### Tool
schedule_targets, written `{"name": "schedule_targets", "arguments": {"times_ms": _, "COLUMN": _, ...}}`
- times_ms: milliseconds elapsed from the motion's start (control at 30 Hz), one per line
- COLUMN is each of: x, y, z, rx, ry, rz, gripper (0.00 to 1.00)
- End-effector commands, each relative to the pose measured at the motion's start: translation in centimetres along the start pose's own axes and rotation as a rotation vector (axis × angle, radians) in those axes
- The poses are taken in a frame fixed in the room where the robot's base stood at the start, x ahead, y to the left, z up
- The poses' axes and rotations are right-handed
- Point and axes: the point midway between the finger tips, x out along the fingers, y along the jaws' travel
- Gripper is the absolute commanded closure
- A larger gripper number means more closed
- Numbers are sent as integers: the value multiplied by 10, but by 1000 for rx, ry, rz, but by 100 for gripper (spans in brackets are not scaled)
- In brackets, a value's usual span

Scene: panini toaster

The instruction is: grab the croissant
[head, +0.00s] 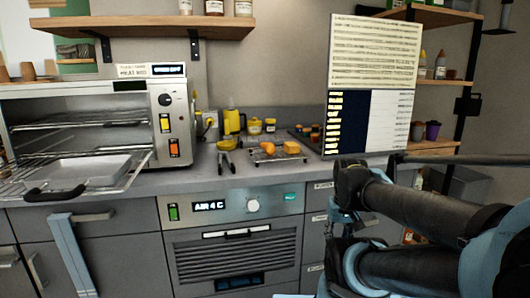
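A small wire rack (264,159) stands on the grey counter, right of the toaster oven. Two golden-orange baked pieces lie on it. The left, rounder piece (267,148) looks most like the croissant, but it is too small to be sure. The right piece (291,147) looks blockier. My arm's dark links and light-blue joints fill the lower right, in front of the counter and apart from the rack. I cannot make out my gripper's fingers anywhere in the picture.
An open toaster oven (168,125) stands left, its door lowered with a tray (88,170) over it. Yellow-handled tongs (226,148) lie left of the rack. Yellow bottles (231,121) stand behind. A large menu panel (372,85) rises right. A built-in oven (235,243) sits below the counter.

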Motion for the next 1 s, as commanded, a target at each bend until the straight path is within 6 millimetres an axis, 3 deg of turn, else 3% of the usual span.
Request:
{"name": "schedule_targets", "arguments": {"times_ms": 67, "x": 0, "y": 0, "z": 0, "rx": 0, "ry": 0, "rz": 0, "gripper": 67}}
{"name": "schedule_targets", "arguments": {"times_ms": 200, "x": -10, "y": -1, "z": 4, "rx": -2, "ry": 9, "rz": -4, "gripper": 37}}
{"name": "schedule_targets", "arguments": {"times_ms": 367, "x": -38, "y": -10, "z": -22, "rx": -14, "ry": -6, "rz": -30, "gripper": 37}}
{"name": "schedule_targets", "arguments": {"times_ms": 700, "x": -136, "y": -42, "z": -121, "rx": -64, "ry": -69, "rz": -133, "gripper": 37}}
{"name": "schedule_targets", "arguments": {"times_ms": 1000, "x": -208, "y": -72, "z": -216, "rx": -110, "ry": -125, "rz": -228, "gripper": 37}}
